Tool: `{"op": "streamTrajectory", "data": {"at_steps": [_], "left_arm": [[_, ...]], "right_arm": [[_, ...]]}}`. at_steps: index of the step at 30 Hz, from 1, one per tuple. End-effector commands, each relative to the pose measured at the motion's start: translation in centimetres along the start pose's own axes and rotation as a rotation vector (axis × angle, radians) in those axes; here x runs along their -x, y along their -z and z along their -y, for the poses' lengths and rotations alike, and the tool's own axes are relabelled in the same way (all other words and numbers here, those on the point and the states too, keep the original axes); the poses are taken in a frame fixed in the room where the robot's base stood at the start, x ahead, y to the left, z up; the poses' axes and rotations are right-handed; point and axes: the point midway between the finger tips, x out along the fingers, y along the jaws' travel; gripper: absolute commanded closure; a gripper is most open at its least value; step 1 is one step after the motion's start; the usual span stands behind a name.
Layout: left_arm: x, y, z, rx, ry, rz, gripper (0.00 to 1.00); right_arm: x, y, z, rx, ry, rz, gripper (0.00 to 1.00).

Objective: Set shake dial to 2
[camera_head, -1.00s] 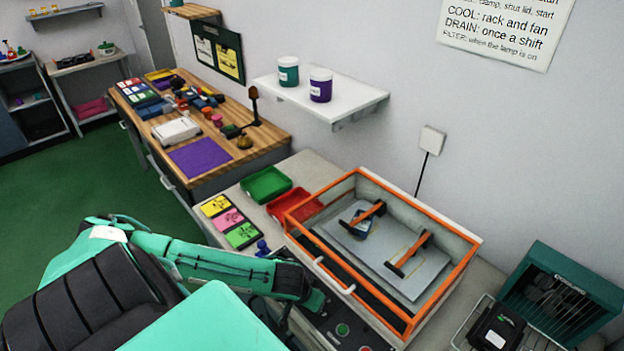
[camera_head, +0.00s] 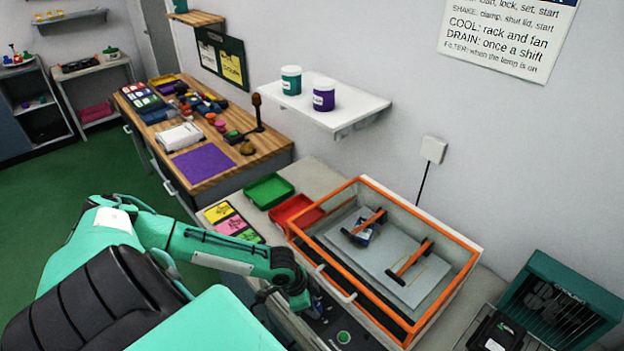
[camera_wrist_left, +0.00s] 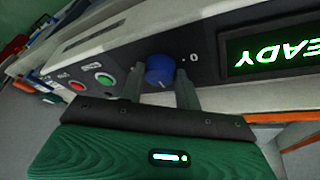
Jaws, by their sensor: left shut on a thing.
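The blue shake dial (camera_wrist_left: 160,68) sits on the dark control panel of the shaker box (camera_head: 462,285) and shows in the left wrist view. My left gripper (camera_wrist_left: 160,86) is shut on it, one finger on each side. A white "0" mark (camera_wrist_left: 193,57) is printed beside the dial. The dial's pointer and its setting cannot be read. In the head view my left gripper (camera_head: 308,303) is at the panel's left end and hides the dial. A display (camera_wrist_left: 270,58) shows green letters reading "READY", upside down in the wrist view. My right gripper is not in view.
A green button (camera_wrist_left: 104,78) and a red button (camera_wrist_left: 77,86) are on the same panel near the dial. The orange-rimmed lid (camera_head: 385,255) is over the box. Red (camera_head: 296,211) and green trays (camera_head: 268,190) stand behind my forearm. A teal fan unit (camera_head: 560,300) is at right.

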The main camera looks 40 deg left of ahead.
Motion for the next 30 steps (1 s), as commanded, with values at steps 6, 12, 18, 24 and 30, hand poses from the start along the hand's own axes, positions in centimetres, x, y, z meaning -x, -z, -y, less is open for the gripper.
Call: {"op": "streamTrajectory", "data": {"at_steps": [6,12,18,24,30], "left_arm": [[-0.04,-0.01,0.1,-0.061,-0.025,0.005,0.89],[-0.04,-0.05,0.05,-0.081,-0.034,0.007,0.9],[-0.05,-0.06,0.03,-0.082,-0.035,0.008,0.9],[-0.05,-0.07,0.02,-0.082,-0.035,0.008,0.55],[-0.04,-0.03,0.04,-0.082,-0.034,0.007,0.45]], "right_arm": [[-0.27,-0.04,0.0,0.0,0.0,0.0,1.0],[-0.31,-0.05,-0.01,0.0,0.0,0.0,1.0],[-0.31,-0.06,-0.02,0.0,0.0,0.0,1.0],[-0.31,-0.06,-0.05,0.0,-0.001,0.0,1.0],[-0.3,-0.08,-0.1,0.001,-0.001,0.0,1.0]]}}
